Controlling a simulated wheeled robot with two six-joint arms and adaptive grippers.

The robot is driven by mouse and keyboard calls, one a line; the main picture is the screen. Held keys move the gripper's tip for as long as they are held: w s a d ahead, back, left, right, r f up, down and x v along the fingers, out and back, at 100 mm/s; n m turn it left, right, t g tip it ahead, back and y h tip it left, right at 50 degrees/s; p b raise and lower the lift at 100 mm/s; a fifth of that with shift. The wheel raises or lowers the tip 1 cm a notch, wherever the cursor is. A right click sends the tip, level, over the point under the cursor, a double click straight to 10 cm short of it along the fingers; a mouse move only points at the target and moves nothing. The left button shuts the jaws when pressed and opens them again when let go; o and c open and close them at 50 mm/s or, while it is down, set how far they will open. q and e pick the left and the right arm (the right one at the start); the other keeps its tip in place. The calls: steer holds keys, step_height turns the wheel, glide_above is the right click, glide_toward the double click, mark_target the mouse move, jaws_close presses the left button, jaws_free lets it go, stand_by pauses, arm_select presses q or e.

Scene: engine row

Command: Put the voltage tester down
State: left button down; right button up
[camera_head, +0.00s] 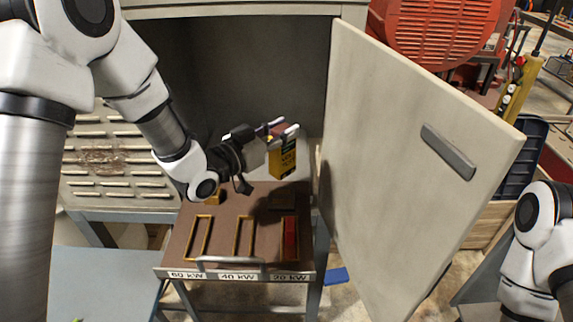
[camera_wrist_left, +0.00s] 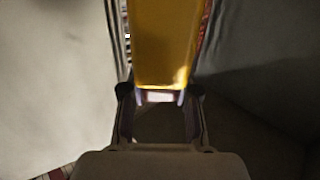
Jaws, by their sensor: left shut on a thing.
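The voltage tester (camera_head: 283,160) is a yellow block with dark lettering. My left gripper (camera_head: 280,132) is shut on its upper end and holds it above the back right of the brown pull-out tray, in front of the open cabinet. The tester hangs roughly upright, and a gap seems to show below it. In the left wrist view the tester (camera_wrist_left: 163,45) is a plain yellow face between the fingers (camera_wrist_left: 160,98). My right arm shows at the right edge, but its gripper is out of view.
The brown tray (camera_head: 222,252) has slots labelled 60, 40 and 20 kW; a red piece (camera_head: 290,238) is in the 20 kW slot. A small yellow object (camera_head: 214,198) is partly hidden by my left arm. The cabinet door (camera_head: 400,150) stands open on the right.

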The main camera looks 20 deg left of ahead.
mark_target(275, 164)
arm_select(q)
steer(key=shift+s+f+p, duration=0.35)
steer(key=shift+s+f, duration=0.6)
steer(key=shift+s, duration=0.15)
steer(key=f, duration=0.1)
steer(key=w+f, duration=0.1)
steer(key=f, duration=0.1)
steer(key=f+p, duration=0.1)
steer(key=shift+w+f, duration=0.3)
steer(key=shift+f, duration=0.2)
steer(key=shift+s, duration=0.35)
steer(key=shift+s+b, duration=0.1)
steer(key=shift+b, duration=0.25)
steer(key=c, duration=1.1)
jaws_free()
steer(key=shift+o, duration=1.2)
steer(key=shift+w+f, duration=0.1)
steer(key=shift+w, duration=0.1)
arm_select(e)
steer(key=shift+s+r, duration=0.4)
steer(key=shift+r, duration=0.45)
arm_select(q)
steer(key=shift+d, duration=0.1)
